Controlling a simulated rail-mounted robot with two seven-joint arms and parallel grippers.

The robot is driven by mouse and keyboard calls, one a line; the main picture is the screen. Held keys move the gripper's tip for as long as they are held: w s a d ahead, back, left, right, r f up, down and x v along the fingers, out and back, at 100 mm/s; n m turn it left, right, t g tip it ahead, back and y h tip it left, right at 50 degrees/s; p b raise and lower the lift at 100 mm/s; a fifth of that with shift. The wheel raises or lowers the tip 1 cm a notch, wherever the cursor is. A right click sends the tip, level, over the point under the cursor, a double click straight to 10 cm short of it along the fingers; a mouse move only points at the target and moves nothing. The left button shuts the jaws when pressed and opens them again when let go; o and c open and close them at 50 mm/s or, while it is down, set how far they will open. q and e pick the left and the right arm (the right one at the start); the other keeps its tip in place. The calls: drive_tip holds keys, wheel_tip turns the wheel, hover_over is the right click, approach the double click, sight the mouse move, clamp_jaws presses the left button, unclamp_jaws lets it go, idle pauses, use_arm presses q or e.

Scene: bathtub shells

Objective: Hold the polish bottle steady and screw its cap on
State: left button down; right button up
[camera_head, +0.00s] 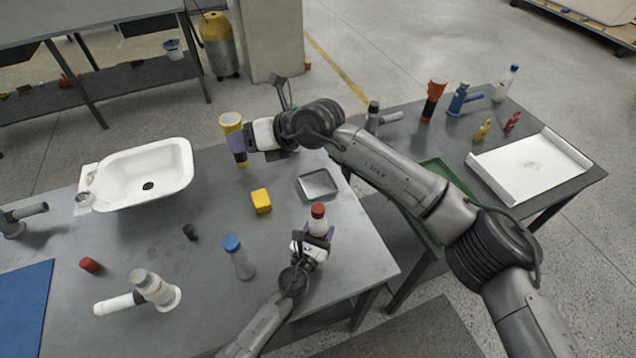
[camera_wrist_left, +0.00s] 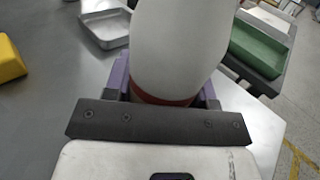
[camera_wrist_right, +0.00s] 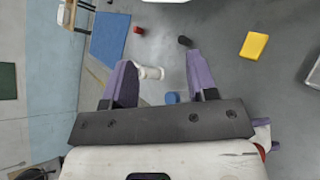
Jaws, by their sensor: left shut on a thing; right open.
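A white bottle with a red top (camera_head: 318,210) stands at the table's front right. My left gripper (camera_head: 314,246) is shut around its lower body. In the left wrist view the white bottle body (camera_wrist_left: 182,45) fills the middle, with a red band low by the fingers; its top is out of frame. My right gripper (camera_head: 238,143) is high over the table's back edge, away from the bottle. In the right wrist view its purple fingers (camera_wrist_right: 158,70) are spread, with nothing between them. A loose red cap (camera_head: 89,265) lies at the table's left; it also shows in the right wrist view (camera_wrist_right: 138,30).
A blue-capped bottle (camera_head: 240,258) stands left of the held bottle. A dark cap (camera_head: 190,231), yellow block (camera_head: 261,201) and metal tray (camera_head: 318,185) lie behind. A white basin (camera_head: 150,160), white pipe fitting (camera_head: 150,287) and blue mat (camera_head: 22,305) are at left. A yellow-and-black object (camera_head: 230,120) shows behind my right gripper.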

drive_tip(key=s+d+f+n+g+h, duration=0.1)
drive_tip(key=d+f+n+h, duration=0.5)
drive_tip(key=n, duration=0.4)
drive_tip(key=n+g+h, duration=0.2)
drive_tip(key=n+h, duration=0.3)
drive_tip(key=n, duration=0.4)
hover_over(318, 208)
drive_tip(key=shift+w+a+f, duration=0.2)
drive_tip(key=shift+f, duration=0.45)
drive_tip(key=shift+w+a+f, duration=0.15)
drive_tip(key=shift+a+f, duration=0.05)
drive_tip(key=shift+f, duration=0.4)
drive_tip(key=n, duration=0.2)
drive_tip(key=shift+s+d+n+g+h, duration=0.25)
drive_tip(key=shift+d+n+g+h, duration=0.05)
drive_tip(key=shift+d+h, duration=0.1)
drive_tip(key=shift+n, duration=1.3)
drive_tip(key=shift+f, duration=4)
